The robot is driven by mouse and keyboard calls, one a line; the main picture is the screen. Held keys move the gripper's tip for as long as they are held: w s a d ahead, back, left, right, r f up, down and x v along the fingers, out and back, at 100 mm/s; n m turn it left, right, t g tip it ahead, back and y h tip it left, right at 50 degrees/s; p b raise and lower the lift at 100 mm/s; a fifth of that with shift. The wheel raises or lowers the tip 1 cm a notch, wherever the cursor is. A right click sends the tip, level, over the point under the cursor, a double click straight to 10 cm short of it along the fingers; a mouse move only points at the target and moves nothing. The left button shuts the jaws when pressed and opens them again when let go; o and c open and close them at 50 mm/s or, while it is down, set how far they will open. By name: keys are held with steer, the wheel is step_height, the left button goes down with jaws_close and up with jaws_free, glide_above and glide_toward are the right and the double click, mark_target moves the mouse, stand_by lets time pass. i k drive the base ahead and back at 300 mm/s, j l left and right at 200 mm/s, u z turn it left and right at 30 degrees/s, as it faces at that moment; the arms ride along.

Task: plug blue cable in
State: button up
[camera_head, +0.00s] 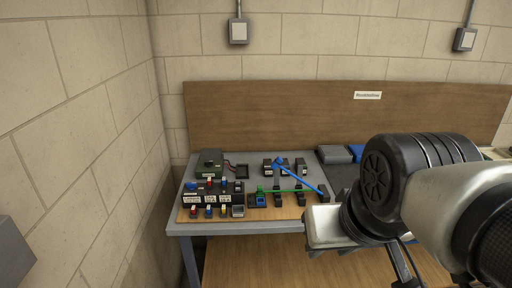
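A blue cable (301,178) runs slantwise over the board on the table. Its upper left end has a blue plug or knob (278,162) at a dark block. Its lower right end meets a small black block (323,192). Whether either end is seated cannot be told at this size. A blue-topped part (191,185) sits on a black panel at the left. My gripper (405,272) seems to show at the lower right, in front of the table and apart from the cable. Its fingers are largely hidden or cut off, and nothing is clearly held.
A black panel (212,195) with several coloured plugs stands at the board's left. A green cable (288,191) crosses near the blue one. A dark green box (209,164) with red wires is behind. Grey and blue boxes (334,154) stand at the back. A wall closes the left.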

mark_target(276, 163)
steer(key=i+l, duration=0.1)
steer(key=i, duration=1.1)
